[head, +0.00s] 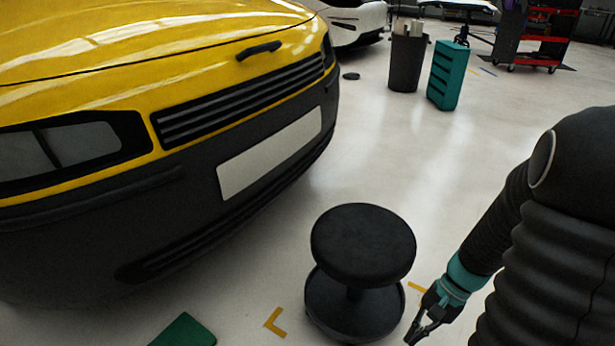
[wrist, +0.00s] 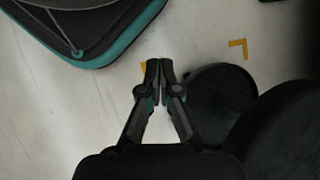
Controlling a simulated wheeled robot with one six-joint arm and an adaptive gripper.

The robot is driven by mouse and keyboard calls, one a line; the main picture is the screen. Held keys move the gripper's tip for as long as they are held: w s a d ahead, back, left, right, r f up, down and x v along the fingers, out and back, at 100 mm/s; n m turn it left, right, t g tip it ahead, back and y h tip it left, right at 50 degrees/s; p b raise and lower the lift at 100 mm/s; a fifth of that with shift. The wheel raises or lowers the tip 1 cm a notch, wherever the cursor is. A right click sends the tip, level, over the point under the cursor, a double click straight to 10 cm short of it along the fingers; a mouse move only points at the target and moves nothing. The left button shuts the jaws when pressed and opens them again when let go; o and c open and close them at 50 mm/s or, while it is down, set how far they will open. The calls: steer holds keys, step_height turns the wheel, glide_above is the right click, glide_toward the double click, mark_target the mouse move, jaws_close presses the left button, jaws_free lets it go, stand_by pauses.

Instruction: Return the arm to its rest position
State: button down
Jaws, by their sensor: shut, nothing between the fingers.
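My arm hangs down at the right of the head view. My gripper (head: 418,331) is at the bottom, just right of the black stool's base, pointing down and left. In the wrist view my gripper (wrist: 158,68) has its fingertips together with nothing between them. The pale floor shows beyond the fingertips. I cannot tell the exact gap between the gripper and the stool.
A round black stool (head: 363,245) stands close left of my gripper. A yellow car (head: 130,40) fills the left. Yellow corner marks (head: 275,322) and a green object (head: 184,331) are on the floor. A bin (head: 408,62) and teal box (head: 448,75) stand farther back.

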steer(key=s+a+r+n+t+h+p, duration=0.1)
steer(key=a+r+n+t, duration=0.1)
steer(key=r, duration=0.7)
steer(key=s+a+r+n+t+h+p, duration=0.2)
steer(key=r+n+t, duration=0.1)
steer(key=r, duration=0.6)
steer(key=s+a+r+n+t+h+p, duration=0.1)
steer(key=a+r+n+t+h+p, duration=0.1)
steer(key=r, duration=0.8)
steer(key=shift+s+a+n+t, duration=0.3)
steer(key=shift+a+n+t, duration=0.2)
steer(key=shift+n+t, duration=0.25)
